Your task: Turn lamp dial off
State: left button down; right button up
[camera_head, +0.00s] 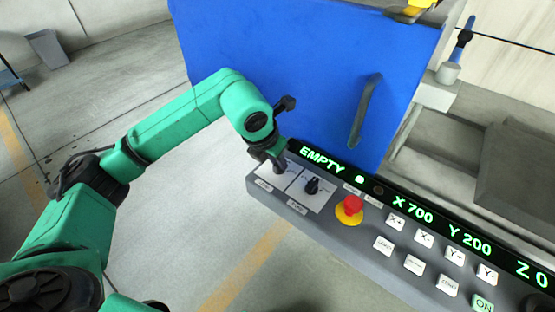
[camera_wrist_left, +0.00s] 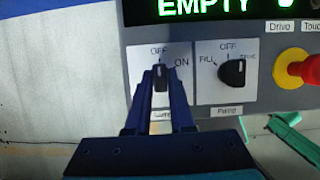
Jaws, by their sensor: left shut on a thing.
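The lamp dial (camera_wrist_left: 160,79) is a small black knob on a white plate marked OFF at the top and ON at the upper right. Its light pointer mark looks close to upright, toward OFF. My left gripper (camera_head: 278,164) is shut on this dial, with one blue finger on each side in the left wrist view (camera_wrist_left: 160,92). The fingers partly hide the label under the dial. In the head view the gripper mostly covers the dial. My right gripper is not in view.
The pump dial (camera_head: 312,185) sits just right of the lamp dial. A red emergency stop button (camera_head: 350,206), several white keys and a green EMPTY display (camera_head: 322,158) share the grey panel. A blue door (camera_head: 290,65) with a handle (camera_head: 366,112) stands behind.

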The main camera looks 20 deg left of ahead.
pick_arm(q)
jog(key=shift+w+r, duration=0.1)
jog(key=c, duration=0.8)
grip_release()
jog(key=v, duration=1.4)
jog(key=shift+r, duration=0.25)
